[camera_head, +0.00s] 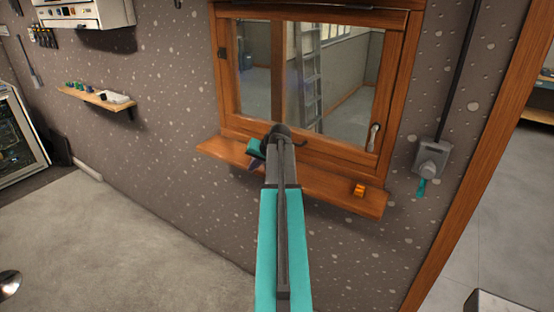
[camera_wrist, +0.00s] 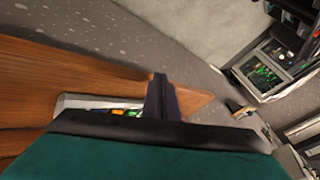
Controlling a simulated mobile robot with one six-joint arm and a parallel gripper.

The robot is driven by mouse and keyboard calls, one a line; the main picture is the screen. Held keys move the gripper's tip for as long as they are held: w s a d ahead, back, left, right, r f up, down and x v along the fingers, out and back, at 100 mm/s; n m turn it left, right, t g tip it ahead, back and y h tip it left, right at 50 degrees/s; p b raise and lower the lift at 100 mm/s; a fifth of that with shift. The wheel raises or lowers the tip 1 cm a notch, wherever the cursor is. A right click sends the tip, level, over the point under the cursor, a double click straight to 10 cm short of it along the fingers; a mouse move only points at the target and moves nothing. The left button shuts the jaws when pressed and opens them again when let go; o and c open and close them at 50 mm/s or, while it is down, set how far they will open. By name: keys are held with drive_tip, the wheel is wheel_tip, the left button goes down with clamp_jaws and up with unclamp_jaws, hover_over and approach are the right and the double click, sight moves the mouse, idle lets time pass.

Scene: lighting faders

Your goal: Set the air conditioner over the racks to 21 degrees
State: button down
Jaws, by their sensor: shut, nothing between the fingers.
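A white wall unit (camera_head: 85,13) with small coloured controls and a dark display is cut off at the top left of the head view. I cannot tell if it is the air conditioner. A rack with a lit panel (camera_head: 14,130) stands at the left edge; a similar one shows in the wrist view (camera_wrist: 272,65). My gripper (camera_head: 257,163) is at the window sill, its dark fingers (camera_wrist: 160,95) shut and empty. Beside them in the wrist view, a pale grey object with coloured bits (camera_wrist: 88,101) lies over the sill, partly hidden by my gripper.
The wooden window sill (camera_head: 340,194) carries a small orange block (camera_head: 359,190). A grey wall box (camera_head: 431,158) with a cable hangs right of the window (camera_head: 335,75). A small shelf (camera_head: 97,96) with several items is on the left wall.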

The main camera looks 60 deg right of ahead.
drive_tip(key=s+d+r+h, duration=0.1)
drive_tip(key=s+d+r, duration=0.2)
drive_tip(key=r, duration=0.3)
drive_tip(key=s+d+r+m+t+h+p, duration=0.1)
drive_tip(key=s+d+r, duration=0.2)
drive_tip(key=d+r, duration=0.2)
wheel_tip(320, 180, up, 2)
drive_tip(key=shift+s+d, duration=0.35)
drive_tip(key=shift+d, duration=0.05)
drive_tip(key=shift+f, duration=0.2)
drive_tip(key=shift+f+b, duration=2.05)
drive_tip(key=shift+f, duration=2.15)
drive_tip(key=shift+f+b, duration=0.55)
drive_tip(key=shift+f, duration=0.2)
drive_tip(key=shift+r, duration=0.1)
drive_tip(key=shift+r+p, duration=0.3)
drive_tip(key=shift+r, duration=0.35)
drive_tip(key=shift+r, duration=0.1)
drive_tip(key=shift+r+p, duration=1.15)
drive_tip(key=shift+r, duration=1.25)
